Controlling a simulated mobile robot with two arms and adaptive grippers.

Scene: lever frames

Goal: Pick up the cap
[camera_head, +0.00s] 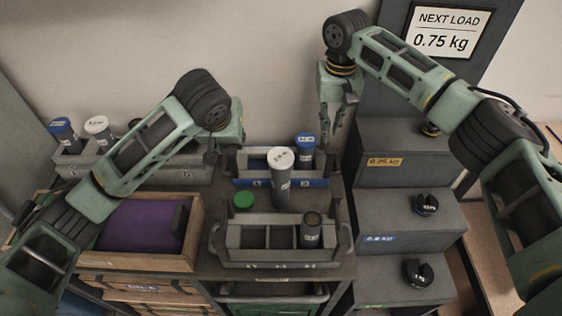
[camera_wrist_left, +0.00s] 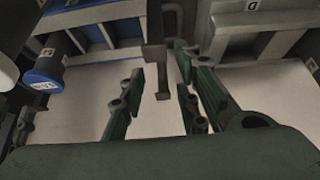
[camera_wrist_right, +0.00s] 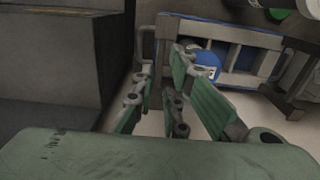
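A green cap (camera_head: 243,200) lies on the bench between the two racks, left of a tall grey tube with a white top (camera_head: 281,160). A dark tube with no bright cap (camera_head: 312,226) stands in the right compartment of the front rack. My left gripper is mostly hidden behind its wrist in the head view; in the left wrist view its fingers (camera_wrist_left: 158,95) are apart and empty, near a rack handle. My right gripper (camera_head: 334,115) hangs pointing down above the right end of the blue-fronted rack, apart from the cap. Its fingers (camera_wrist_right: 155,95) are apart and empty.
The front grey rack (camera_head: 265,255) has empty compartments. A blue-fronted rack (camera_head: 305,182) behind holds a blue-capped tube (camera_head: 304,145). A grey rack with tubes (camera_head: 180,172) stands at left, behind a wooden tray with purple lining (camera_head: 140,225). Dark steps (camera_head: 405,205) with weights rise at right.

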